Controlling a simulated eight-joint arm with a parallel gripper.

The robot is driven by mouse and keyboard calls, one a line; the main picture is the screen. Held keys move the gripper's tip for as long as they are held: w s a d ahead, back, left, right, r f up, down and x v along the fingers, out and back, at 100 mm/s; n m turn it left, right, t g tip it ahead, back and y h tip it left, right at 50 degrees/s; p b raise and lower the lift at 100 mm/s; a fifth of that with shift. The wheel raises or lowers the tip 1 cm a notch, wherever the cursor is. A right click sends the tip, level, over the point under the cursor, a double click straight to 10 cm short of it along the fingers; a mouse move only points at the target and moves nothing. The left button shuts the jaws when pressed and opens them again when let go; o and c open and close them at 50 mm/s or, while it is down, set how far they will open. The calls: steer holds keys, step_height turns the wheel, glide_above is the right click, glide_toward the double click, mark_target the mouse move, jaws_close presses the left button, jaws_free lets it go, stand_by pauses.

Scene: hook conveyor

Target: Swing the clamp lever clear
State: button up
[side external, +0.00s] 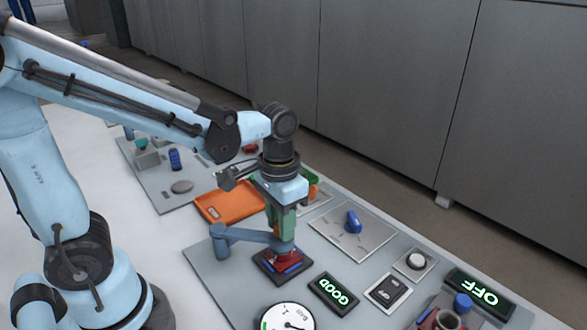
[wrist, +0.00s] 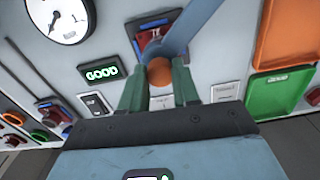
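The clamp lever (side external: 247,236) is a blue-grey bar running from a round pivot post at its left end to my gripper (side external: 283,243). In the wrist view the lever (wrist: 187,27) comes down from the upper right to an orange-brown knob (wrist: 160,72). The green fingers of my gripper (wrist: 160,65) stand on either side of this knob and appear closed on it. The lever's end lies over a dark square pad (side external: 268,268) with red and blue parts, partly hidden by the lever and fingers.
A lit GOOD sign (side external: 334,294) and a round gauge (side external: 287,318) lie in front of the pad. A blue knob on a plate (side external: 352,222) is to the right, with a rocker switch (side external: 388,292) nearer. An orange tray (side external: 230,204) is behind the lever.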

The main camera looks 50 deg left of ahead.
jaws_close()
steer(key=shift+w+a, duration=0.1)
steer(key=shift+w+a+n, duration=0.7)
steer(key=shift+a+n, duration=0.1)
steer(key=shift+n, duration=0.2)
steer(key=w+a+n, duration=0.2)
steer(key=a+n, duration=0.7)
steer(key=a, duration=0.1)
steer(key=shift+w+n, duration=0.25)
steer(key=shift+n, duration=0.15)
steer(key=shift+a, duration=0.1)
steer(key=o, duration=0.7)
jaws_free()
